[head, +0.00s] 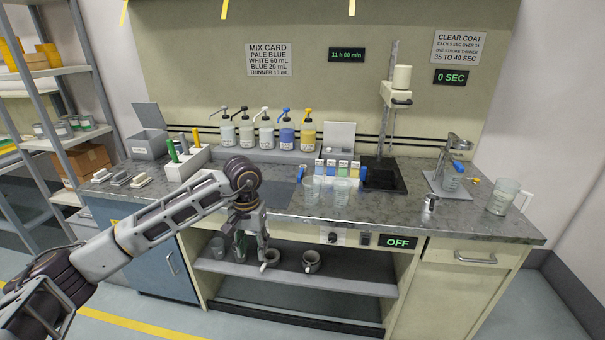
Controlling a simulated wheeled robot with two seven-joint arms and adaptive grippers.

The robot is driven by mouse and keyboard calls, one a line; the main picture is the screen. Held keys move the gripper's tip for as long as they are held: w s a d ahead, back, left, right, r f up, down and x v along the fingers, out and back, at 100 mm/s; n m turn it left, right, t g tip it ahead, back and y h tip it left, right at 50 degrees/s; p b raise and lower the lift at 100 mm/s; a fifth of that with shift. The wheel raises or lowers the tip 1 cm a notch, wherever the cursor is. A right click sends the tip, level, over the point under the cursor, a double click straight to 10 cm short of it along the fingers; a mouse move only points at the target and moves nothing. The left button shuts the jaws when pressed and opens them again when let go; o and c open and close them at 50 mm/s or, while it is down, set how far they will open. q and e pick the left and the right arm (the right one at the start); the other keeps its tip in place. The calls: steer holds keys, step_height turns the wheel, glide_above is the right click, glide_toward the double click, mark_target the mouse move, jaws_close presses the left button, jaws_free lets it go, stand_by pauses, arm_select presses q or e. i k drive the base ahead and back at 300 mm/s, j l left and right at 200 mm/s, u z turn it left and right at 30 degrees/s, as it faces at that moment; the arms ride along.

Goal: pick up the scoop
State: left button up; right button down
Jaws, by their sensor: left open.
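I cannot clearly pick out a scoop. Two small grey handled cups, one (270,259) just right of my gripper and another (311,261) further right, stand on the open lower shelf (345,281). I cannot tell whether either is the scoop. My left gripper (251,248) points down in front of the counter's front edge, over the view of the shelf. It is open, and nothing shows held between its fingers. Clear cups (217,246) show partly behind it on the left. My right gripper is out of view.
The counter (400,214) carries pump bottles (265,130), clear beakers (312,188), a white tool holder (188,163), a black stand base (382,176) and a jug (501,197) at right. A drawer front (475,258) and blue cabinet door (160,263) flank the open shelf.

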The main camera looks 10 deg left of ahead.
mark_target(301, 173)
steer(key=i, duration=1.95)
